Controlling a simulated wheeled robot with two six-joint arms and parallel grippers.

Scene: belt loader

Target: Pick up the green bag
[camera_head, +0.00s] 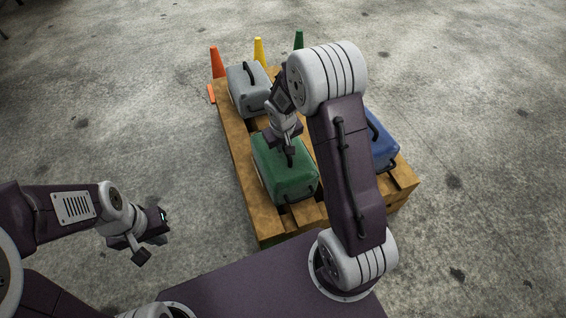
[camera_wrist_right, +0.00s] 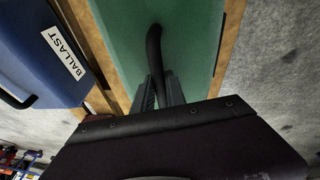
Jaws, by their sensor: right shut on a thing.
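The green bag (camera_head: 285,179) lies on the near part of a wooden pallet in the head view. Its green side and black handle (camera_wrist_right: 154,52) fill the upper middle of the right wrist view. My right gripper (camera_head: 289,158) is over the bag, its fingers shut on the handle; the fingers also show in the right wrist view (camera_wrist_right: 160,92). The bag appears to rest on the pallet slats. My left gripper (camera_head: 153,243) is out over the floor at the left, away from the pallet. Its fingers look spread apart with nothing between them.
The wooden pallet (camera_head: 236,158) also holds a grey case (camera_head: 243,92) at the back left and a blue case (camera_head: 383,148) at the right, labelled BALLAST in the wrist view. Orange (camera_head: 216,62), yellow (camera_head: 259,51) and green (camera_head: 298,40) cones stand behind. Open concrete floor surrounds it.

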